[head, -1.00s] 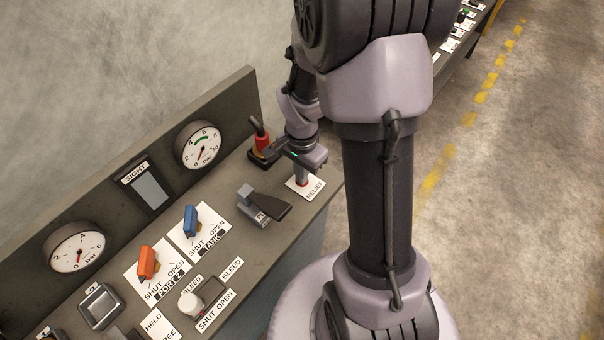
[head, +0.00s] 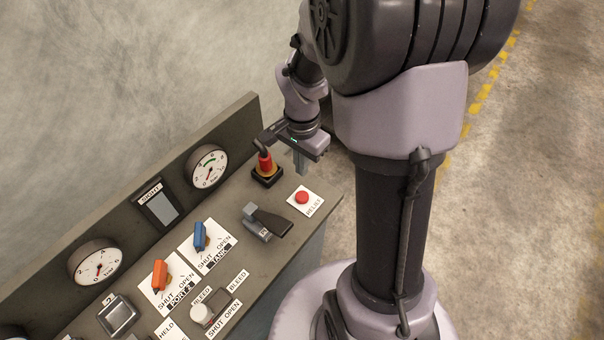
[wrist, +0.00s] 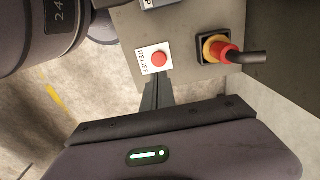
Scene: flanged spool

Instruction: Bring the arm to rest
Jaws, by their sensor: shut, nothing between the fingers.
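My gripper (head: 301,168) is shut and empty. It hangs fingers-down in the air above the far right end of the control panel (head: 253,184). The red RELIEF button (head: 302,197) on its white plate is in full view just below the fingers, apart from them. In the wrist view the closed fingers (wrist: 152,95) point toward the button (wrist: 159,59), with a gap that is hard to judge. My arm reaches over from the right side of the head view.
Close by stands a red-and-yellow knob with a black handle (head: 266,167). A grey lever (head: 266,222), a blue valve (head: 200,236), an orange valve (head: 160,275) and a white-knobbed slider (head: 204,312) lie nearer. Gauges (head: 207,166) line the panel's upright back. Open floor lies right.

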